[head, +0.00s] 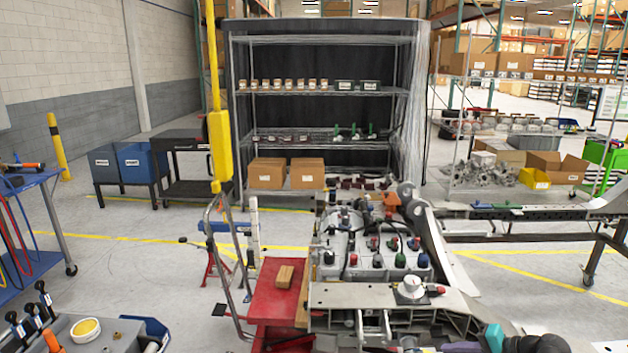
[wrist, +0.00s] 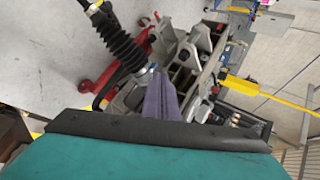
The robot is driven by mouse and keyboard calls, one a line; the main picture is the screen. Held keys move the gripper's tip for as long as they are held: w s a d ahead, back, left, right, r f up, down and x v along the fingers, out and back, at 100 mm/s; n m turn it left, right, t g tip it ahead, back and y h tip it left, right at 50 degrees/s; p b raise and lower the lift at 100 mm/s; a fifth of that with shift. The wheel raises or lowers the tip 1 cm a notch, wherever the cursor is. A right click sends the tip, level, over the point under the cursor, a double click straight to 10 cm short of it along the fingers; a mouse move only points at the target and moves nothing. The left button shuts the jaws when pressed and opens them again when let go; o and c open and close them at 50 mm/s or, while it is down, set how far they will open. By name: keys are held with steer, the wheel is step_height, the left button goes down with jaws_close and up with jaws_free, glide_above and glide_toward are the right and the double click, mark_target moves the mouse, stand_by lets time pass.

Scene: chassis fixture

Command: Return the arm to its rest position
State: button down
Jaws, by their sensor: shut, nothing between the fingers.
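My gripper (wrist: 159,80) shows in the wrist view as two purple fingers pressed together with nothing between them. Behind them is the teal and black gripper body. In the head view my gripper (head: 460,348) is at the bottom edge, right of centre, with its purple fingers pointing left. It is in front of the chassis fixture (head: 360,298), near its front right part. The bottom edge cuts off part of my arm. I cannot tell whether the fingers touch the fixture.
A red stand (head: 275,300) with a wooden block (head: 285,275) is left of the fixture. A tool cart (head: 85,330) fills the lower left. A wire shelf (head: 320,90) stands behind. Floor is clear to the right (head: 510,285). A black ribbed strut (wrist: 118,42) is close in the wrist view.

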steer(key=s+a+f+n+g+h, duration=0.3)
steer(key=a+f+n+g+h, duration=0.1)
steer(key=a+f, duration=0.6)
steer(key=s+a+f+n+g+h, duration=0.4)
steer(key=a+f, duration=0.5)
steer(key=a, duration=0.3)
steer(key=s+f+g+b, duration=0.5)
steer(key=s+f+b, duration=0.5)
steer(key=s+f, duration=1.5)
step_height(320, 180, down, 3)
steer(key=shift+f, duration=0.2)
